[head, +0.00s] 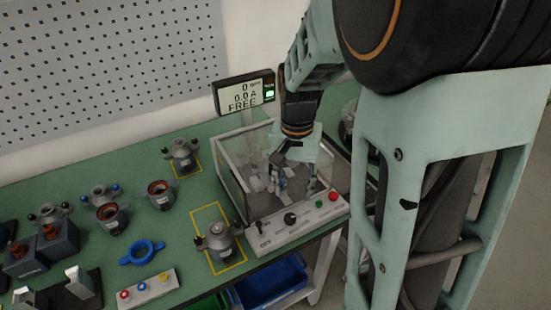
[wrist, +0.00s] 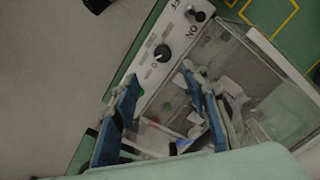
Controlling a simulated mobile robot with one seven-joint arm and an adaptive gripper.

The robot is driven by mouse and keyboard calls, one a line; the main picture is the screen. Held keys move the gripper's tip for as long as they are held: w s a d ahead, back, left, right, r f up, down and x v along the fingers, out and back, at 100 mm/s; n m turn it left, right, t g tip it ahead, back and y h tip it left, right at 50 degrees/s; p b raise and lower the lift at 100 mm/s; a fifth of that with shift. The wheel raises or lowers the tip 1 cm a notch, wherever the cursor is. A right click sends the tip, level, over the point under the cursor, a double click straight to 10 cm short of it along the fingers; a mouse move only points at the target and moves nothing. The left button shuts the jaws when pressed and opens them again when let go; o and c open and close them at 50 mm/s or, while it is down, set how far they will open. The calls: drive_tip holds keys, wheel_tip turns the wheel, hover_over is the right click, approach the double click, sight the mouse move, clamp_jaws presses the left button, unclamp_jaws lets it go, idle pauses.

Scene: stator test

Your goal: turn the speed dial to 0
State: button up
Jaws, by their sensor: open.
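The speed dial (head: 290,218) is a black knob on the white control panel (head: 268,238) at the front of the clear-walled test box. In the wrist view the dial (wrist: 162,53) lies just beyond the fingertips, with small print around it that I cannot read. My gripper (head: 296,188) is open and empty above the panel and box. In the wrist view its two blue fingers (wrist: 160,78) are spread apart, with the dial ahead of the gap and not between them. The display (head: 243,95) reads 0, 0.0 A and FREE.
A toggle switch (wrist: 197,15) marked ON stands beside the dial. Green (head: 319,204) and red (head: 333,195) buttons sit at the panel's other end. The clear box (head: 232,172) stands behind the panel. A stator unit (head: 219,240) stands on a yellow-outlined spot to the left.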

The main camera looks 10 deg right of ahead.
sight(290, 217)
wheel_tip(290, 217, down, 11)
drive_tip(key=shift+a+b, duration=0.15)
drive_tip(key=shift+b, duration=0.35)
clamp_jaws()
idle(0.4)
